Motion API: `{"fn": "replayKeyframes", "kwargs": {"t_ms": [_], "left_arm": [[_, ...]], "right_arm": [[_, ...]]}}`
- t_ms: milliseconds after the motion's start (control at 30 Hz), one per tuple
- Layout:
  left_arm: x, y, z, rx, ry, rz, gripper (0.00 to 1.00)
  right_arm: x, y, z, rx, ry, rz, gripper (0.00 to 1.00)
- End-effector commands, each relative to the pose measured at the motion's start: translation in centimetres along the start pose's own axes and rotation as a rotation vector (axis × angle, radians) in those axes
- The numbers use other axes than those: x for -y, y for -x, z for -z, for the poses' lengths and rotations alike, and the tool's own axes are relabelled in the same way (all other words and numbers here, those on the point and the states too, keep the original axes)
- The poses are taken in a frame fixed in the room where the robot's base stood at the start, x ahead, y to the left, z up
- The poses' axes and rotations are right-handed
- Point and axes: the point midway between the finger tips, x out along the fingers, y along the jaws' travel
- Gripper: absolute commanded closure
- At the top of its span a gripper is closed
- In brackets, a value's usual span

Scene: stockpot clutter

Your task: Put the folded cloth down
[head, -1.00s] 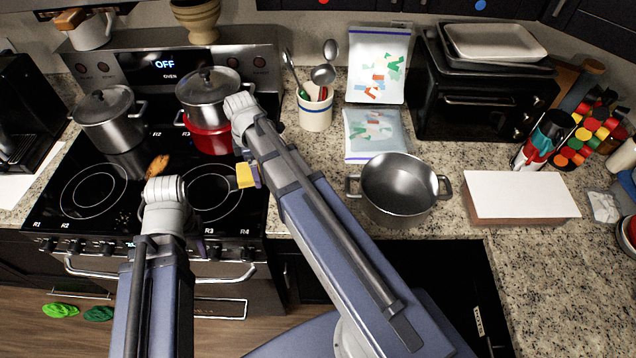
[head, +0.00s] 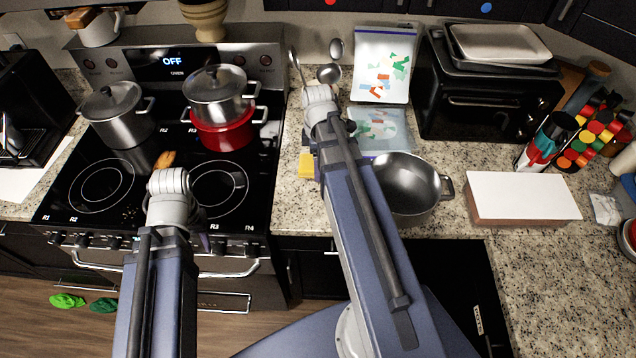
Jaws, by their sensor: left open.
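The folded cloth (head: 306,165) is a small yellow piece, seen just left of my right forearm, over the strip of counter between stove and pot. My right gripper (head: 312,143) is shut on it. The wrist and forearm hide most of that gripper and part of the cloth. Whether the cloth touches the counter (head: 290,205) cannot be told. My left gripper (head: 172,195) is open over the front of the stove. Its fingers are mostly hidden by its own wrist.
A grey open pot (head: 408,185) stands right of my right forearm. A red pot (head: 222,133) with a steel pot (head: 216,95) on it and another lidded pot (head: 118,118) stand on the stove (head: 125,215). A white-topped box (head: 522,195) lies right. Bare counter shows around the cloth.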

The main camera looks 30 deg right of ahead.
Motion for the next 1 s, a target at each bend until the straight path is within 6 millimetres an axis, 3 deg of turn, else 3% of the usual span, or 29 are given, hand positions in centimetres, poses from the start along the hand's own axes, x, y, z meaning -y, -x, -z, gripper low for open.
{"fn": "replayKeyframes", "kwargs": {"t_ms": [33, 167, 467, 800, 1000], "left_arm": [[-0.2, -1.7, 0.1, 0.0, 0.0, 0.0, 0.58], [-0.3, -3.4, 0.2, 0.0, 0.001, 0.0, 0.58], [-0.4, -3.9, 0.2, 0.0, 0.002, 0.0, 0.58], [-0.7, -7.5, 0.4, 0.0, 0.002, 0.0, 0.58], [-0.7, -7.2, 0.4, 0.0, 0.002, 0.0, 0.58]], "right_arm": [[0.0, -1.7, 0.0, 0.0, 0.0, 0.0, 0.66], [0.0, -3.4, 0.0, 0.0, 0.0, 0.0, 0.66], [0.0, -3.9, 0.0, 0.0, 0.0, 0.0, 0.66], [0.0, -7.5, 0.0, 0.0, 0.0, 0.0, 0.66], [0.0, -7.3, 0.0, 0.0, 0.0, 0.0, 0.66]]}}
